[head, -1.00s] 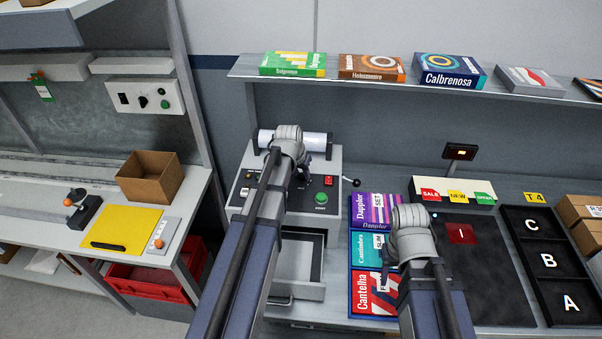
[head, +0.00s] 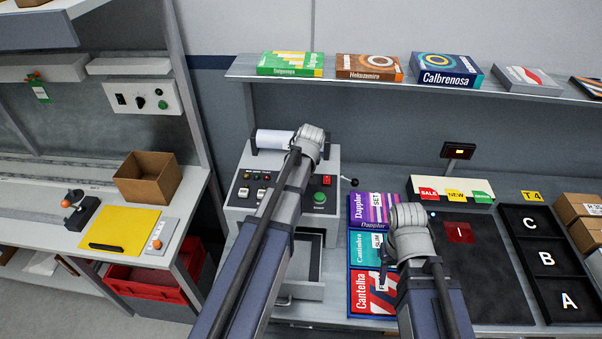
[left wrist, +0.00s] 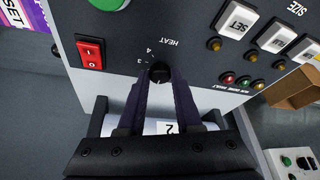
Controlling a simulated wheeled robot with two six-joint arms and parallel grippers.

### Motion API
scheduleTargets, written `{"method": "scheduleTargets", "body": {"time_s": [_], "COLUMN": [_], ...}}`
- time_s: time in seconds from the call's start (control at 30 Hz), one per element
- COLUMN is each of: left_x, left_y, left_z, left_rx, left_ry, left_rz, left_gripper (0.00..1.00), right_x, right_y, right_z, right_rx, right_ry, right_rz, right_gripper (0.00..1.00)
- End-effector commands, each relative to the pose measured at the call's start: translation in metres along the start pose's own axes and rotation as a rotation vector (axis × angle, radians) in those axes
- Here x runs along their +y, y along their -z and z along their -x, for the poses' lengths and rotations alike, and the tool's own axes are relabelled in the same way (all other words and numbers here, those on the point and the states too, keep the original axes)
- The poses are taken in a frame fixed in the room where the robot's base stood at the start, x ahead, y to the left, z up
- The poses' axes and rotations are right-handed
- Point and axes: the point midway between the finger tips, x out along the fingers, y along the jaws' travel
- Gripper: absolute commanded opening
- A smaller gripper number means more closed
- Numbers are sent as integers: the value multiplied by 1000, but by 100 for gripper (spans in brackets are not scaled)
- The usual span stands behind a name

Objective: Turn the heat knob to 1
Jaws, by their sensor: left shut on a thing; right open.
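The heat knob (left wrist: 160,71) is a small black round knob on the dark control panel, beside the upside-down HEAT lettering and the numbers 3 and 4. In the left wrist view the two fingers of my left gripper (left wrist: 161,79) are closed on its sides. Its pointer mark is too small to read. In the head view my left arm hides the knob on the grey machine (head: 240,217). My right gripper (head: 384,262) is open, away from the machine, above the stacked boxes, and partly hidden by its wrist.
A red rocker switch (left wrist: 90,52) and a green button (head: 320,198) sit near the knob. A white roll (head: 274,140) lies behind the panel, and an open drawer (head: 303,291) is below. Coloured boxes (head: 374,209) and a dark mat (head: 480,290) lie to the right.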

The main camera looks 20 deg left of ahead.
Motion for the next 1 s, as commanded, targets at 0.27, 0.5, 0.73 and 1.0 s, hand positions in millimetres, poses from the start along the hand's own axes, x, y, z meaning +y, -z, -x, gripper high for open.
{"method": "scheduleTargets", "body": {"time_s": [0.27, 0.5, 0.73, 1.0], "left_x": [0, 0, 0, 0], "left_y": [0, 0, 0, 0], "left_z": [0, 0, 0, 0], "left_rx": [-1, -1, -1, -1], "left_ry": [13, 13, 13, 12], "left_rz": [29, 30, 30, 29], "left_gripper": [0, 0, 50, 64], "right_x": [0, 0, 0, 0], "right_y": [0, 0, 0, 0], "right_z": [0, 0, 0, 0], "right_rx": [0, 0, 0, 0], "right_ry": [0, 0, 0, 0], "right_rz": [0, 0, 0, 0], "right_gripper": [50, 50, 50, 50]}}
